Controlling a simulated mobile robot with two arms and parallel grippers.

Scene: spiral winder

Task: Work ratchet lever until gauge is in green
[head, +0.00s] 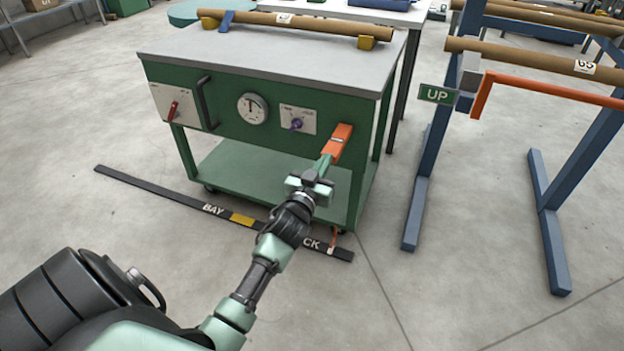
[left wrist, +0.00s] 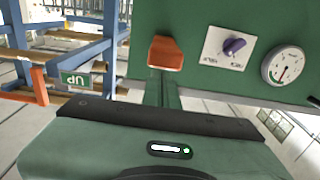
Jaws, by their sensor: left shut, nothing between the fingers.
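The orange lever (head: 342,140) sticks out from the right end of the green cart's front panel. It also shows in the left wrist view (left wrist: 165,53), which is upside down. My left gripper (head: 325,163) is shut and empty, with its tips right at the lever's near end. I cannot tell whether they touch it. The round white gauge (head: 253,108) is on the panel left of the lever and also shows in the left wrist view (left wrist: 284,66). My right gripper is not in view.
A purple knob (head: 296,124) sits between gauge and lever. A red switch (head: 173,110) and a dark handle (head: 206,103) are further left. A cardboard tube (head: 300,22) lies on the cart top. Blue racks (head: 430,170) and an UP sign (head: 437,95) stand at right.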

